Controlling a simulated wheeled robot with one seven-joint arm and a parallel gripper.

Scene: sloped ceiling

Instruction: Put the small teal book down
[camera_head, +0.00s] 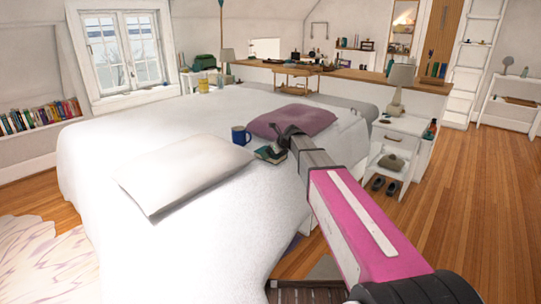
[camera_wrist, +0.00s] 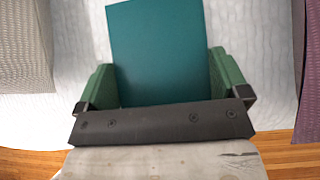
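The small teal book (camera_wrist: 160,40) fills the gap between the two green fingers of my gripper (camera_wrist: 162,78) in the wrist view, with both fingers against its sides. In the head view the book (camera_head: 267,153) and the gripper show small and dark over the white bed (camera_head: 220,225), between the white pillow and the purple pillow. The near end of the book is hidden behind the gripper body. I cannot tell whether the book touches the bed cover.
A blue mug (camera_head: 240,135) stands on the bed close beside the book. A white pillow (camera_head: 185,175) lies to the left and a purple pillow (camera_head: 292,121) behind. A white nightstand (camera_head: 398,130) with a lamp (camera_head: 399,83) is at right. The front of the bed is clear.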

